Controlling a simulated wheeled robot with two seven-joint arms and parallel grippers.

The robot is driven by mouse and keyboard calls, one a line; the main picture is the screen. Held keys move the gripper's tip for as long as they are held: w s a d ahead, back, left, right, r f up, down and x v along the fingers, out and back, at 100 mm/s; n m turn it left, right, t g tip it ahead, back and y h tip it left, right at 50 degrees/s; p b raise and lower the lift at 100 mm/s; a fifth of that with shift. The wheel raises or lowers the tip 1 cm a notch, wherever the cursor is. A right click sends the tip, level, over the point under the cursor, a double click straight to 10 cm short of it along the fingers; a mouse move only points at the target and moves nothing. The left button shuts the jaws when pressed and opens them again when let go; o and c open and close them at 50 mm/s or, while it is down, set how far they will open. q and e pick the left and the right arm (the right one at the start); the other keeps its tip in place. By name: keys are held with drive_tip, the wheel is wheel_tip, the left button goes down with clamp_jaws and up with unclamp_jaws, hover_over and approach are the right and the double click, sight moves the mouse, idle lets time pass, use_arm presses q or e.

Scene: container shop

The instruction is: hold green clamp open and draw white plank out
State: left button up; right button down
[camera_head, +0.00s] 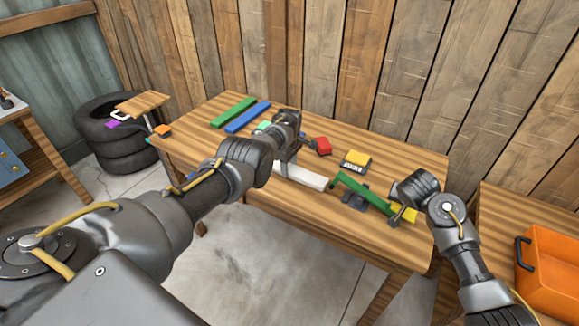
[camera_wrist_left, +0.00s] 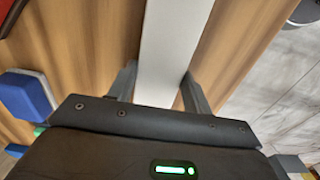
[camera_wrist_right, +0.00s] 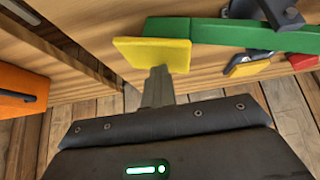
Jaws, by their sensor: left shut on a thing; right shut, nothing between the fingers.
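The white plank (camera_head: 303,176) lies along the front of the table. My left gripper (camera_head: 287,158) is shut on it. In the left wrist view the plank (camera_wrist_left: 168,45) runs between the two fingers (camera_wrist_left: 158,92). The green clamp (camera_head: 357,191) is at the table's front, right of the plank, with a dark base and a yellow pad (camera_head: 405,213). Whether the plank's end is inside its jaw is unclear. My right gripper (camera_head: 402,211) is shut and empty at the pad. In the right wrist view its fingertips (camera_wrist_right: 157,78) meet the yellow pad's edge (camera_wrist_right: 150,52).
A green strip (camera_head: 233,112) and a blue strip (camera_head: 248,116) lie at the table's back left. A red block (camera_head: 322,146) and a yellow-and-black block (camera_head: 357,160) lie behind the plank. An orange toolbox (camera_head: 548,275) stands at the right. Stacked tyres (camera_head: 115,150) stand at the left.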

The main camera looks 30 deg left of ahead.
use_arm(q)
drive_tip(key=shift+r, duration=3.4)
use_arm(e)
drive_tip(key=shift+f, duration=0.1)
drive_tip(key=shift+a+r, duration=0.1)
drive_tip(key=shift+r, duration=4.5)
drive_tip(key=shift+f, duration=0.1)
